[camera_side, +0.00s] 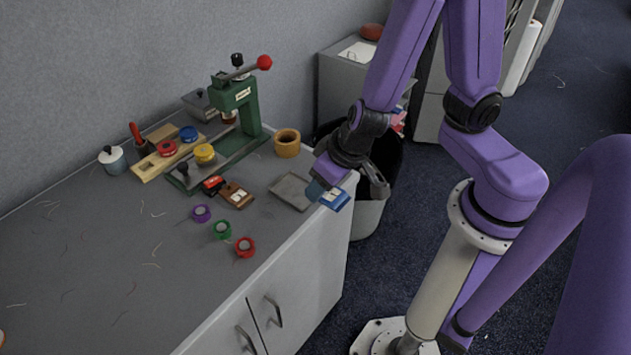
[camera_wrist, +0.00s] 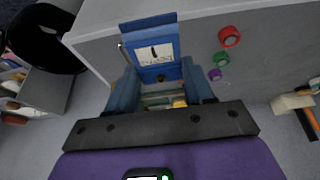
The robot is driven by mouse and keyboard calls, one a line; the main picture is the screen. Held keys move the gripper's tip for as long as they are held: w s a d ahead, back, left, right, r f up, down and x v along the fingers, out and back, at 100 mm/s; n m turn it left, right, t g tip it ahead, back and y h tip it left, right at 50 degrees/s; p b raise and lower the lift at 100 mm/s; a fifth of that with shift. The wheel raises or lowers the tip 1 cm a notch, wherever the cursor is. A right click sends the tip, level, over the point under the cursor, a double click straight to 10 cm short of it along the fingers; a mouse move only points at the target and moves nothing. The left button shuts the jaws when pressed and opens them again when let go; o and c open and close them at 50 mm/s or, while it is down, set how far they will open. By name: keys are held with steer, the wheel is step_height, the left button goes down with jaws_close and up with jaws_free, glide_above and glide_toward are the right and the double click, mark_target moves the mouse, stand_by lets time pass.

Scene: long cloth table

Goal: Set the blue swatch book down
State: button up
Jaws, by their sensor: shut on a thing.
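The blue swatch book (camera_side: 336,200) has a pale label and hangs at the table's right-hand edge in the side view, beside the grey tray (camera_side: 288,191). My gripper (camera_side: 326,184) is shut on it from above. In the wrist view the swatch book (camera_wrist: 152,48) shows its label and a dark stud between the two blue fingers of my gripper (camera_wrist: 160,84). Its lower part is partly hidden by the fingers. I cannot tell how high it is above the table surface.
A brown swatch book (camera_side: 237,194) and a red item (camera_side: 213,185) lie left of the tray. Purple (camera_side: 201,213), green (camera_side: 222,229) and red (camera_side: 245,246) rings lie nearer the front. A green press (camera_side: 238,105) and tan roll (camera_side: 287,143) stand behind. A bin (camera_side: 368,217) stands beside the table.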

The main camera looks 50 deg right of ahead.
steer(key=shift+d+r, duration=0.1)
steer(key=shift+d, duration=0.1)
steer(key=w+d, duration=1.1)
steer(key=d, duration=0.4)
step_height(320, 180, up, 2)
steer(key=r, duration=0.1)
glide_above(203, 150)
steer(key=s, duration=0.1)
steer(key=shift+s+f, duration=0.2)
steer(key=shift+f, duration=4.75)
